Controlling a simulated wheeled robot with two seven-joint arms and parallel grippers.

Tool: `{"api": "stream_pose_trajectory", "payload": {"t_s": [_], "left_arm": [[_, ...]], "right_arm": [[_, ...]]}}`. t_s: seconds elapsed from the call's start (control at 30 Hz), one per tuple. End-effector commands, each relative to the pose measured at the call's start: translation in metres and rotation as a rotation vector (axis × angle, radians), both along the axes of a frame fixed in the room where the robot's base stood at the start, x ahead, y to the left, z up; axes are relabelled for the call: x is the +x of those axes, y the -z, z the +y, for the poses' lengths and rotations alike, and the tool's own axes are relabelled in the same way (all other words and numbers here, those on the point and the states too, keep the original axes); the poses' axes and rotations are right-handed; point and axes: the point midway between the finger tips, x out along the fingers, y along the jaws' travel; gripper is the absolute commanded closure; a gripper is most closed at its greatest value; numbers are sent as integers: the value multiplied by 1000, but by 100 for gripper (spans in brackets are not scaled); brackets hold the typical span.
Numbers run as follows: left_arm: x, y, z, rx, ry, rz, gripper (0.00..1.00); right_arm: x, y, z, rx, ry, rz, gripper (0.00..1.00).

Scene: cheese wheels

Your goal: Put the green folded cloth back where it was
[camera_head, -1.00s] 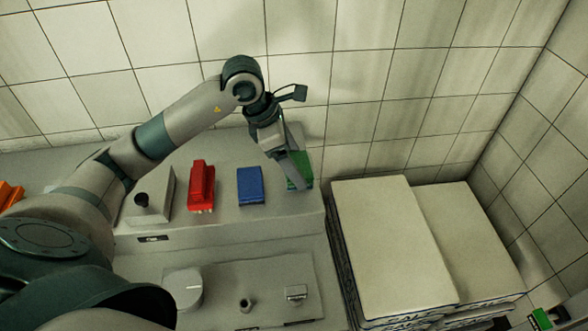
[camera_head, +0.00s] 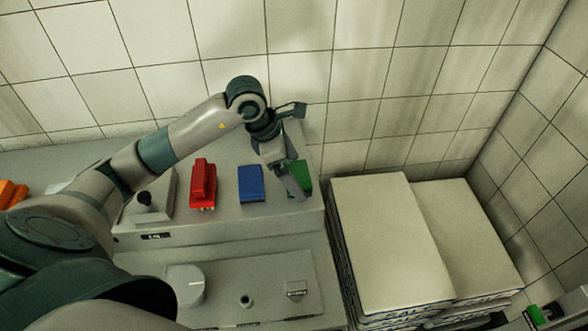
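The green folded cloth (camera_head: 304,177) is at the right end of the grey ledge, next to the blue folded cloth (camera_head: 250,185). My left gripper (camera_head: 295,187) is at the green cloth and hides its left part. The fingers point down and overlap the cloth in the picture. I cannot tell whether they are closed on it, or whether the cloth rests on the ledge or is just above it. I do not see my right gripper clearly in the view.
A red brush (camera_head: 202,184) stands left of the blue cloth. A stack of large pale slabs (camera_head: 390,245) is at the right of the ledge. A tiled wall (camera_head: 360,70) closes the back. A small green and dark object (camera_head: 535,318), unclear, shows at the bottom right.

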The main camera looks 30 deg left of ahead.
Motion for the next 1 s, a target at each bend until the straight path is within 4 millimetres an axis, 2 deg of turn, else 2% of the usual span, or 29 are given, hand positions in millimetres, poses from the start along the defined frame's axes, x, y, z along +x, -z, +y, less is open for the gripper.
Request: {"api": "stream_pose_trajectory", "payload": {"t_s": [0.43,0.47,0.67,1.0], "left_arm": [[0,-5,0,0,0,0,4],[0,-6,1,0,-1,-2,4],[-6,-29,10,2,0,-6,4],[-20,-85,28,2,0,-6,4]], "right_arm": [[0,-6,5,5,2,0,69],[0,-2,5,5,2,0,69],[0,9,4,3,2,0,69],[0,28,0,0,1,0,69]]}}
